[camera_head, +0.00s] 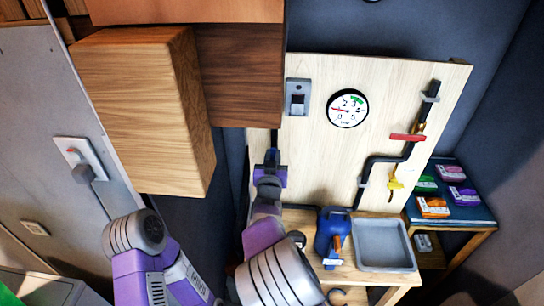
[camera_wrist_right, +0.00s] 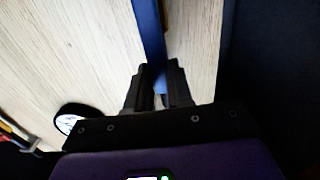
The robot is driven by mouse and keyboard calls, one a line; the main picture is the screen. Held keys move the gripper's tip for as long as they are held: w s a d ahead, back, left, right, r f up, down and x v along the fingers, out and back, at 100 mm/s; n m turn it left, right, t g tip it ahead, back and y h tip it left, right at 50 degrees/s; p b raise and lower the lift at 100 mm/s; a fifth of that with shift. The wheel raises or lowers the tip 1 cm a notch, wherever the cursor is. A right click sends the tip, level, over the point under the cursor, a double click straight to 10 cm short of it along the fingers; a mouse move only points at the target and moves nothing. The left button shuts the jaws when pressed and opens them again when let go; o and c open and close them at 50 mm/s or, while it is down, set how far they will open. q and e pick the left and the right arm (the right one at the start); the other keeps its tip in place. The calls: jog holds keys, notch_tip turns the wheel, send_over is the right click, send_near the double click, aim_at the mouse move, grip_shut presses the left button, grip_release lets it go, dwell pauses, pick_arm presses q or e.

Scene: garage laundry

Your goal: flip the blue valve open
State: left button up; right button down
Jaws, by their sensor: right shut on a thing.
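My right gripper (camera_head: 272,160) is at the left edge of the pale wooden board, at the end of my purple and grey arm. In the right wrist view, its two black fingers (camera_wrist_right: 155,78) are shut on a long blue valve handle (camera_wrist_right: 150,32). The handle runs up between the fingers and out of the top of that view. In the head view the gripper largely hides the handle and the valve body. My left gripper is not in view; only part of my left arm shows at the lower left.
The board (camera_head: 310,160) also carries a round gauge (camera_head: 347,108), a grey switch box (camera_head: 298,97), a red handle (camera_head: 407,137) and a yellow handle (camera_head: 395,183). Wooden cabinets (camera_head: 145,110) overhang at left. A blue jug (camera_head: 326,238) and grey tray (camera_head: 410,265) stand below.

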dwell(0.4)
jog(key=c, duration=1)
grip_release()
jog(key=shift+s, duration=0.1)
jog(key=s, duration=0.7)
jog(key=shift+s+a, duration=0.2)
jog(key=shift+s, duration=0.05)
